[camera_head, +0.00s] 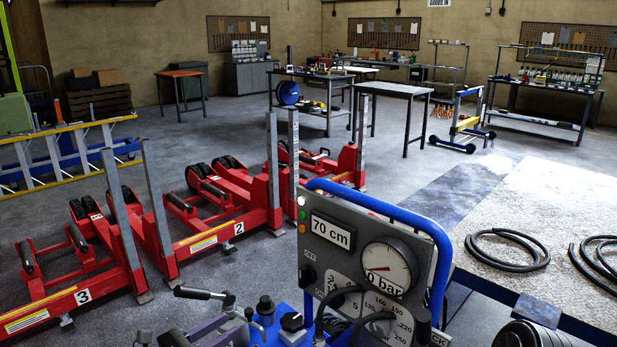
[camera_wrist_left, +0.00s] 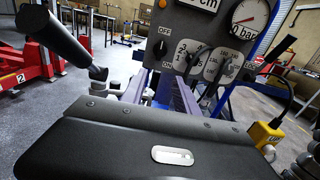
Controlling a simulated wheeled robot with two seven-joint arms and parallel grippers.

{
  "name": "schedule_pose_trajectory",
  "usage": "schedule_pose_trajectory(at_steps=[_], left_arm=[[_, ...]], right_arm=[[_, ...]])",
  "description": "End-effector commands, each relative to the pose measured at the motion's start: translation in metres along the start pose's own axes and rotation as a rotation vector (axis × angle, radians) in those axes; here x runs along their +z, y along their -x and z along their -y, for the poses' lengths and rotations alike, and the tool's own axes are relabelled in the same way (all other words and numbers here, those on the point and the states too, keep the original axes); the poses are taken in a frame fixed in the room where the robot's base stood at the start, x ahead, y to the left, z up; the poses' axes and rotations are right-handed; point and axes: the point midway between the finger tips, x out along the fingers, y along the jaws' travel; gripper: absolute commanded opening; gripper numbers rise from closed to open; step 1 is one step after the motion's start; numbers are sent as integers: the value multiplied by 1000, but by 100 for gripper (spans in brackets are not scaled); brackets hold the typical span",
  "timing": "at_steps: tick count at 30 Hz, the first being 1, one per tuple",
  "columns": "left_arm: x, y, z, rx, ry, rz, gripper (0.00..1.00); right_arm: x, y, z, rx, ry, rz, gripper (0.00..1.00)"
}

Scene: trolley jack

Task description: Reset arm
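The control console (camera_head: 345,262) stands at the front centre of the head view. Its panel shows a "70 cm" display (camera_head: 330,232) and a round gauge (camera_head: 388,267) reading near 0 bar. A lever with a black handle (camera_head: 196,293) rises at its lower left; the handle also shows large at upper left in the left wrist view (camera_wrist_left: 50,28). My left gripper (camera_head: 232,322) is at the bottom of the head view, just below the lever. Its two purplish fingers (camera_wrist_left: 162,92) appear apart, with nothing seen held between them. My right gripper is out of view.
A blue tube frame (camera_head: 440,250) borders the console. Tables and shelves stand far back.

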Motion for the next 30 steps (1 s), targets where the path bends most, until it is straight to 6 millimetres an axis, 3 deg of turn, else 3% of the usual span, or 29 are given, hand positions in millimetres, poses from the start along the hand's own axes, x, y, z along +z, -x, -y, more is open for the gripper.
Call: schedule_pose_trajectory(at_steps=[4, 11, 20, 23, 27, 30], left_arm=[[-21, 1, 1, -6, -48, -85, 36], [-64, 9, 20, -74, -130, -246, 36], [-153, 46, 70, -270, -317, -553, 36], [-194, 72, 100, -413, -449, -696, 36], [-252, 125, 151, -753, -829, -896, 36], [-269, 145, 180, -994, -1187, -903, 36]], right_arm=[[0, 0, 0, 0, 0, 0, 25], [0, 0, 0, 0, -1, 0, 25], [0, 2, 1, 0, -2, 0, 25], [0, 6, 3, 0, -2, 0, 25], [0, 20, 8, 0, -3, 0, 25], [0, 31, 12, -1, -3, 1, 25]])
